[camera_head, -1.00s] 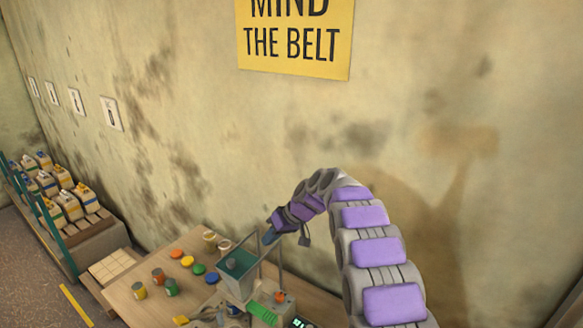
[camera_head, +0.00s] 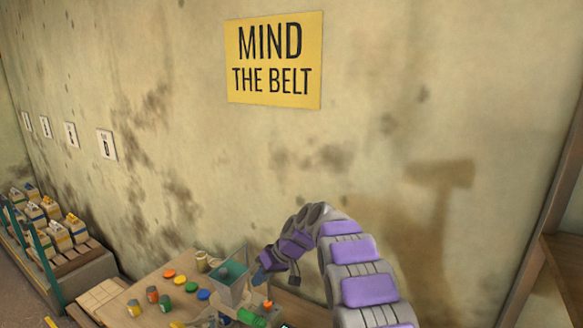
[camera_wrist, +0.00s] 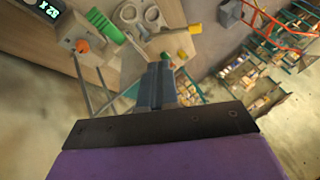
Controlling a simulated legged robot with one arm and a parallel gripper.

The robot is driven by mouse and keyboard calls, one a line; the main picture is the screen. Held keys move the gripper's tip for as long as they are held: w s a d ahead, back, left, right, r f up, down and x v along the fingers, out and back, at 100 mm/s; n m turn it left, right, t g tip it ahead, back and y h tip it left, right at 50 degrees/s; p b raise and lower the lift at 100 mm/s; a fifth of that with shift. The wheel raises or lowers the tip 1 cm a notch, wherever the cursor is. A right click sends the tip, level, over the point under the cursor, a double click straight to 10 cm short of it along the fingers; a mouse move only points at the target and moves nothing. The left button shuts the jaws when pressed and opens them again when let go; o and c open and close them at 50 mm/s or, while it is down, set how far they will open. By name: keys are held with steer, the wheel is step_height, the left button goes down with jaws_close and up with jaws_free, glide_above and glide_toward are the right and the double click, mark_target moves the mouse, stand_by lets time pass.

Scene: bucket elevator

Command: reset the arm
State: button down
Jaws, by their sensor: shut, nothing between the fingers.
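My gripper (camera_head: 266,260) is at the end of my curved purple and grey arm, which arches over from the right in the head view. It points down and left, close to the small bucket elevator machine with its teal hopper (camera_head: 232,272). In the wrist view my gripper (camera_wrist: 160,72) shows as grey fingers closed together with nothing between them. It hangs above the workbench (camera_wrist: 45,60). I cannot tell whether it touches the hopper frame.
Coloured lids (camera_head: 191,286) and small jars (camera_head: 134,308) lie on the bench left of the machine. Jugs (camera_head: 58,238) stand on a rack at far left. The wall with a yellow sign (camera_head: 274,60) is behind my arm. A wooden shelf (camera_head: 566,252) stands at right.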

steer(key=s+d+r+m+h+b, duration=0.1)
steer(key=s+d+r, duration=0.1)
steer(key=s+d, duration=0.45)
steer(key=s+d+r+m+g+h, duration=0.1)
steer(key=s+d+r+m+h, duration=0.15)
steer(key=s, duration=0.65)
steer(key=s+d+r+m+b, duration=0.1)
steer(key=s+d, duration=0.4)
steer(key=s, duration=0.3)
steer(key=s+d+f+m+h, duration=0.1)
steer(key=s+d, duration=0.2)
steer(key=s, duration=0.6)
steer(key=s+d+f+m+g+h+b, duration=0.1)
steer(key=s+d+f, duration=0.1)
steer(key=s, duration=0.7)
steer(key=s+d+f+m+h, duration=0.1)
steer(key=s+d, duration=0.3)
steer(key=s, duration=0.5)
steer(key=shift+s+f+h+b, duration=0.3)
steer(key=shift+s+h+b, duration=0.05)
steer(key=shift+b, duration=0.05)
